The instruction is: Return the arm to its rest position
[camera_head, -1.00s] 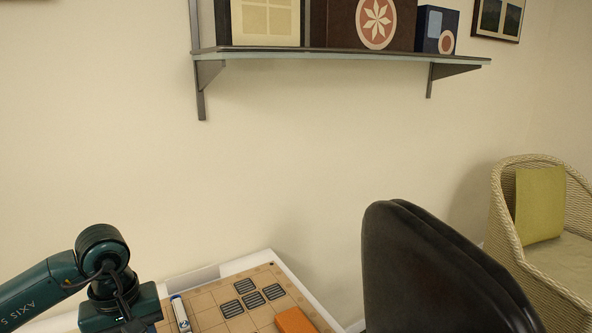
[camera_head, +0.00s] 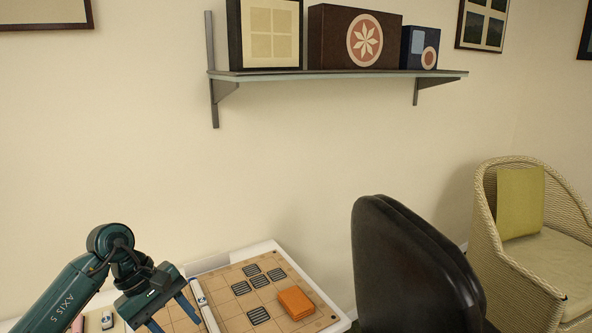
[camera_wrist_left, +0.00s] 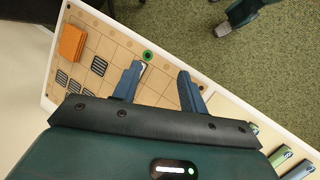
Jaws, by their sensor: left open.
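My left arm comes in from the lower left in the head view. Its gripper (camera_head: 170,315) is open, with two blue fingers apart and pointing down over the left part of the game board (camera_head: 235,273). The fingers also show spread in the left wrist view (camera_wrist_left: 160,72), with nothing held between them. The lower fingertip is cut off by the bottom edge of the head view.
Orange tiles (camera_head: 296,302) and several dark striped tiles (camera_head: 259,281) lie further right. A black chair (camera_head: 405,265) stands right of the table. A shelf (camera_head: 340,74) hangs above.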

